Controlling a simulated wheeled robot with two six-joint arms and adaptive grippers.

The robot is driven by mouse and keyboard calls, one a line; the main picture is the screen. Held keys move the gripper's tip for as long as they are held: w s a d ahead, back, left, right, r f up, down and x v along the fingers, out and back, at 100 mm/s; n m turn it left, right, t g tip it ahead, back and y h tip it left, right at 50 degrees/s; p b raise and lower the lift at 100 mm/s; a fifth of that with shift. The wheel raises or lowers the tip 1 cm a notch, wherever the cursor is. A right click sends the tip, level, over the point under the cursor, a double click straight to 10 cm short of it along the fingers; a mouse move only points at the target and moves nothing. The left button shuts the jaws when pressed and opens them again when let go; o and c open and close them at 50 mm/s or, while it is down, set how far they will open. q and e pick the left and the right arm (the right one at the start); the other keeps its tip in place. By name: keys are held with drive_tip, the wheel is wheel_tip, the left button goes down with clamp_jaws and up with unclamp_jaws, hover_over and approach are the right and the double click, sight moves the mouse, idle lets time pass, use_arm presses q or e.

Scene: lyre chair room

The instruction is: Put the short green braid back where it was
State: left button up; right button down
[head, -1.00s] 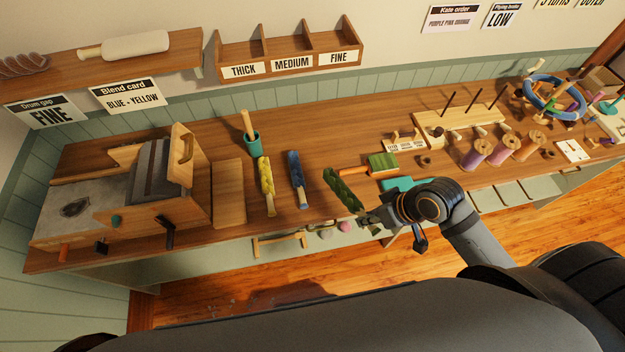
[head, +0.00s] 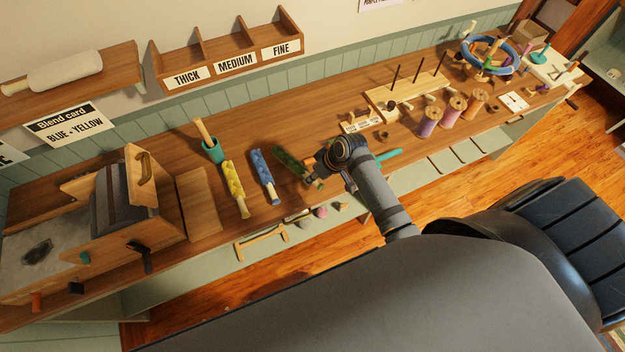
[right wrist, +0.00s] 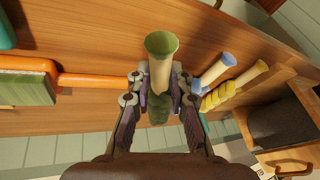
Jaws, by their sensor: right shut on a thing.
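The short green braid (head: 288,158) is at the bench's front part, right of the blue braid (head: 262,168) and the yellow braid (head: 232,180). My right gripper (head: 316,182) is shut on its near end. In the right wrist view, the green braid (right wrist: 158,112) sits between the fingers of my right gripper (right wrist: 160,98), with a pale wooden handle and green end toward the camera. The blue braid (right wrist: 218,68) and yellow braid (right wrist: 235,85) lie to the right there. Whether the green braid touches the bench I cannot tell. My left gripper is out of view.
A drum carder (head: 110,205) fills the bench's left. Wound spools (head: 452,108) and a pegged rack (head: 405,92) stand right. A green-padded tool with an orange handle (right wrist: 90,80) lies beside the braid in the wrist view.

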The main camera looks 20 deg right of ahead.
sight(313, 187)
wheel_tip(313, 187, down, 3)
drive_tip(key=shift+w+f, duration=0.15)
drive_tip(key=shift+f, duration=0.2)
drive_tip(key=c, duration=1.2)
unclamp_jaws()
drive_tip(key=shift+r, duration=0.3)
drive_tip(key=v, duration=1.1)
drive_tip(key=shift+d+r, duration=0.2)
drive_tip(key=shift+r, duration=0.1)
